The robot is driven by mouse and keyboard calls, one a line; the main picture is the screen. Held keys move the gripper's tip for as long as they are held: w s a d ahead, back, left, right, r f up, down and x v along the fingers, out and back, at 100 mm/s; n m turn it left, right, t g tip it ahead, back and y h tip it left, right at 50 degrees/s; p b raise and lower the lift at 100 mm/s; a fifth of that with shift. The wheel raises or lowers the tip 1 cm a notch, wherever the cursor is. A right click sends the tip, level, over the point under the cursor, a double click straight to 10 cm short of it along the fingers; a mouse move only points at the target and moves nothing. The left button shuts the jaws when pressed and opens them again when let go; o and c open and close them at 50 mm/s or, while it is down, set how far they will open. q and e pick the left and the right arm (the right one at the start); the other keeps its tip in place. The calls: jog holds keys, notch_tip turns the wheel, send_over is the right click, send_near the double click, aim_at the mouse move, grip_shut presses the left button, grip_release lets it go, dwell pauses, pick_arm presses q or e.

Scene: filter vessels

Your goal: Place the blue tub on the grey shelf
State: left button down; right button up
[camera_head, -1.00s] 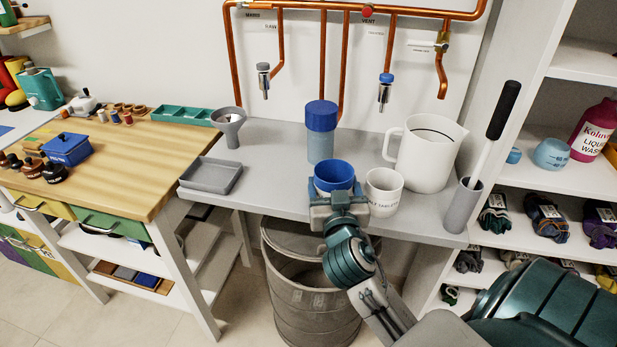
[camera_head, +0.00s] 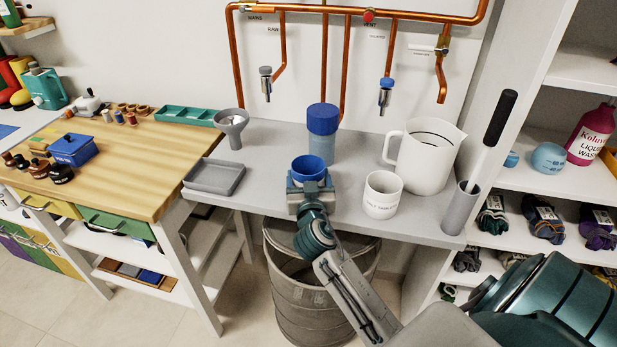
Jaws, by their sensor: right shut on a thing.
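The blue tub (camera_head: 308,166) is a small, round, open-topped cup over the front part of the grey shelf (camera_head: 270,192). My right gripper (camera_head: 310,184) is shut on it from the near side and hides its lower part. The tub looks upright. I cannot tell whether its base touches the shelf. It is just in front of the blue-capped filter vessel (camera_head: 322,135) and left of a white mug (camera_head: 382,196), with a gap to the mug. My left gripper is not in view.
A white jug (camera_head: 427,157) and a grey holder with a black-handled tool (camera_head: 460,208) stand to the right. A grey tray (camera_head: 214,177) and a funnel (camera_head: 232,125) are to the left. Copper pipes with taps hang behind. A bin (camera_head: 320,301) stands below.

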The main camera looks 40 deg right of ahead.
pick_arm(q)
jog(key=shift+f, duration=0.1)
pick_arm(e)
jog(key=o, duration=0.8)
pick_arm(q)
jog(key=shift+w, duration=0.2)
pick_arm(e)
jog(key=shift+o, duration=0.8)
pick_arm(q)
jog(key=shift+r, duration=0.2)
pick_arm(e)
jog(key=shift+s+a, duration=0.1)
jog(key=shift+s, duration=0.1)
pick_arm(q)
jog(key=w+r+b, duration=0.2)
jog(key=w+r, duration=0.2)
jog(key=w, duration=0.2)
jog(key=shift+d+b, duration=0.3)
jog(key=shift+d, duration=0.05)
pick_arm(e)
jog(key=v, duration=1.1)
jog(key=shift+s+a, duration=0.25)
